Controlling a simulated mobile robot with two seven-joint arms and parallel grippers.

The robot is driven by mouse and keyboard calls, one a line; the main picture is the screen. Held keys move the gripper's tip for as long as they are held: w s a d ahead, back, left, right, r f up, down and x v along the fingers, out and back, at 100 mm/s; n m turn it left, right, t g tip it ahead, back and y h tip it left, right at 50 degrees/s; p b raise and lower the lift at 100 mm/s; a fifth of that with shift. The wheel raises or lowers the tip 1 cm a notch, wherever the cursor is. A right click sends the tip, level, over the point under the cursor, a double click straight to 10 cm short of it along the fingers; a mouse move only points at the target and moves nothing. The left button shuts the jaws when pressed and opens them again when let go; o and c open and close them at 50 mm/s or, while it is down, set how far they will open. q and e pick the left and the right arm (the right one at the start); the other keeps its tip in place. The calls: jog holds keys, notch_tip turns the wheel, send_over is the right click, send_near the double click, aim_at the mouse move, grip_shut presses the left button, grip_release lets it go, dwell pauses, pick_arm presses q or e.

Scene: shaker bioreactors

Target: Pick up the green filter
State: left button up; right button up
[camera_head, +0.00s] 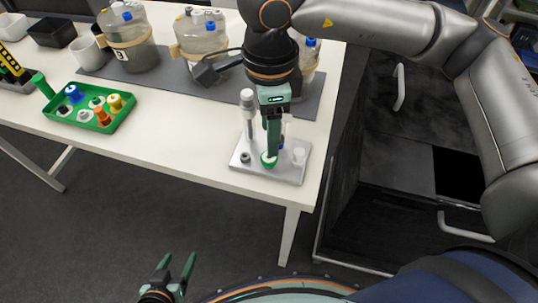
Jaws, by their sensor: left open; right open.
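A green-and-white round piece (268,160), which looks like the green filter, sits on the silver plate stand (292,174) near the table's right front corner. My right gripper (272,148) points straight down over this piece, its fingertips right at or just above it. Its jaws are open, but seen nearly edge-on, so I cannot tell whether the fingers straddle or touch the piece. My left gripper (176,267) is open and empty, low in front of the table and far from the stand.
A green tray (76,126) with several coloured caps and a green cylinder (42,85) are at the left. Bottles (131,50) (200,35) stand on a grey mat at the back. A white post (247,110) rises beside my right gripper. The table's front middle is clear.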

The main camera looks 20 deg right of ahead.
aim_at(269, 160)
jog(key=shift+w+f, duration=0.2)
jog(key=shift+f, duration=3.25)
grip_shut()
